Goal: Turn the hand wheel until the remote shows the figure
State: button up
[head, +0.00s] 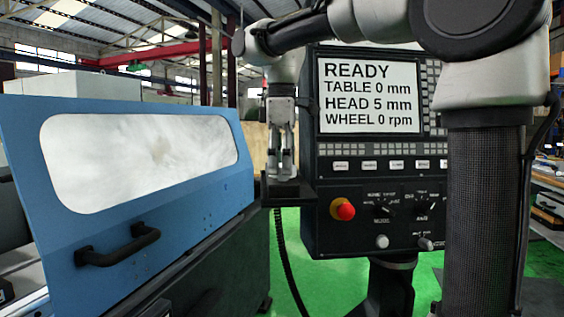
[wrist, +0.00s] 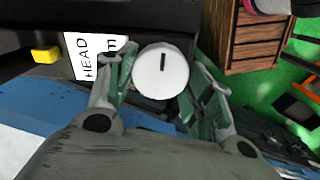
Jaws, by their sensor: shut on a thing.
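The hand wheel (wrist: 161,72) is a white round knob with a short dark mark near its middle, seen in the wrist view. My gripper (wrist: 165,98) has one finger on each side of it and is shut on it. The remote's small white display (wrist: 88,55) reads "HEAD" beside the wheel; its second line is mostly hidden by my left finger, with only an "m" showing. In the head view my gripper (head: 282,172) points down at the dark remote (head: 287,193) at the panel's left edge. The wheel is hard to make out there.
The machine's control panel screen (head: 368,98) reads READY, TABLE 0 mm, HEAD 5 mm, WHEEL 0 rpm. A red stop button (head: 342,209) sits low on the panel. The blue machine door (head: 130,165) with a black handle (head: 117,246) stands close on the left. A dark coiled cable hangs below the remote.

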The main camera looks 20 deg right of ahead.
jog(key=m, duration=0.8)
jog(key=shift+m, duration=0.4)
jog(key=m, duration=0.4)
jog(key=shift+w+d, duration=0.1)
jog(key=m, duration=0.4)
jog(key=shift+m, duration=0.3)
jog(key=o, duration=1)
jog(key=shift+o, duration=0.2)
